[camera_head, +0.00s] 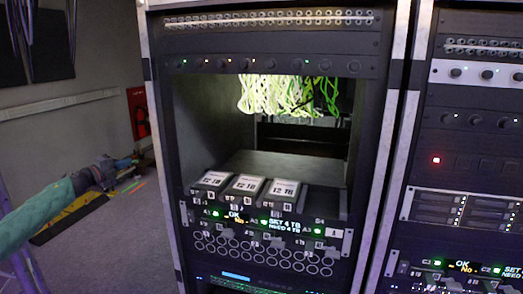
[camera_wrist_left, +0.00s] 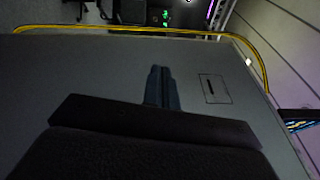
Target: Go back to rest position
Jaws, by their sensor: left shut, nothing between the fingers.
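My left gripper (camera_head: 128,166) reaches in from the left in the head view, on a teal-sleeved arm. It is well to the left of the equipment rack (camera_head: 157,150) and apart from it. My right gripper is in neither view.
Three drives marked 12 TB (camera_head: 246,185) stand in a row in the rack's open bay, below green and yellow cables (camera_head: 285,95). A second rack (camera_head: 465,150) stands at the right.

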